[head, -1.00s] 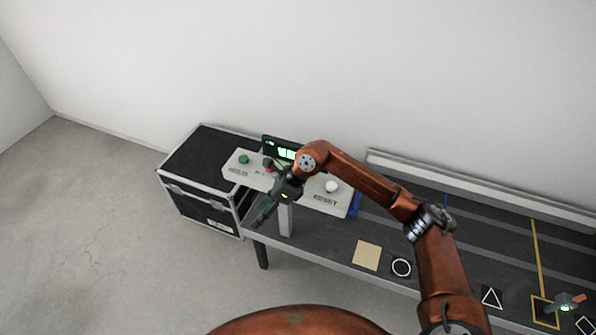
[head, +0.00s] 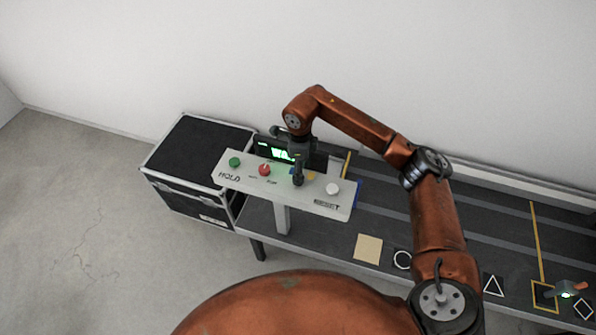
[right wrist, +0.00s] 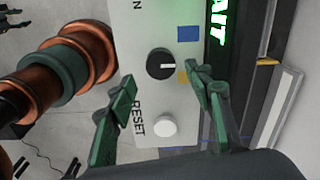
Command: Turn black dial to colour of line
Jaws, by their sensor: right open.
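A grey control panel (head: 240,181) stands at the bench's left end. In the right wrist view, its black dial (right wrist: 160,64) has a white pointer mark towards the picture's right, between a blue square (right wrist: 188,34) and a yellow square (right wrist: 183,76). My right gripper (head: 298,182) points down over the panel and hides the dial in the head view. Its open green fingers (right wrist: 161,80) are spread either side of the dial, with nothing held; contact is not clear. A yellow line (head: 537,240) runs across the dark bench at right.
The panel also bears a green button (head: 235,162), a red knob (head: 265,170) and a white button (head: 333,189) close to the gripper. A screen with green text (head: 281,154) stands behind. A black case (head: 195,150) is at left.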

